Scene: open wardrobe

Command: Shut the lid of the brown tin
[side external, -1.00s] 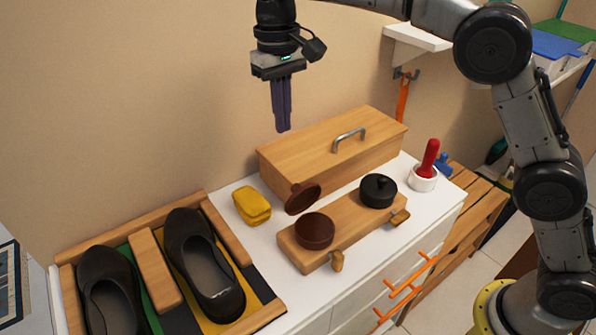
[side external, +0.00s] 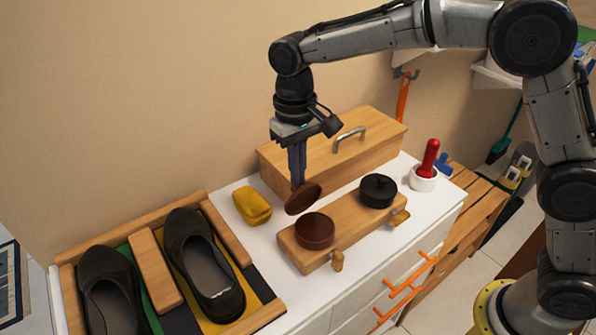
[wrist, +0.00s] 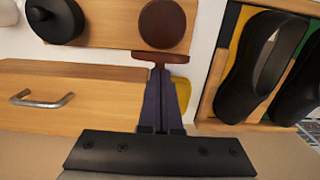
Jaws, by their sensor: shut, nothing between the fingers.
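The brown tin (side external: 315,232) sits on the near left part of a wooden stand, its round body upright. Its brown lid (side external: 303,199) stands open, tilted up at the tin's back side. In the wrist view the tin (wrist: 162,24) is at the top centre, with the lid (wrist: 160,57) seen edge-on just below it. My gripper (side external: 298,184) is shut and empty, pointing down. Its fingertips are right behind the raised lid; I cannot tell whether they touch it. The wrist view shows the closed fingers (wrist: 159,74) ending at the lid's back.
A black lidded tin (side external: 378,190) shares the wooden stand (side external: 345,221). A long wooden box (side external: 300,160) with a metal handle stands behind. A yellow pouch (side external: 252,205) lies left. A red-handled tool in a white cup (side external: 424,178) stands right. Black shoes (side external: 203,265) fill a tray at left.

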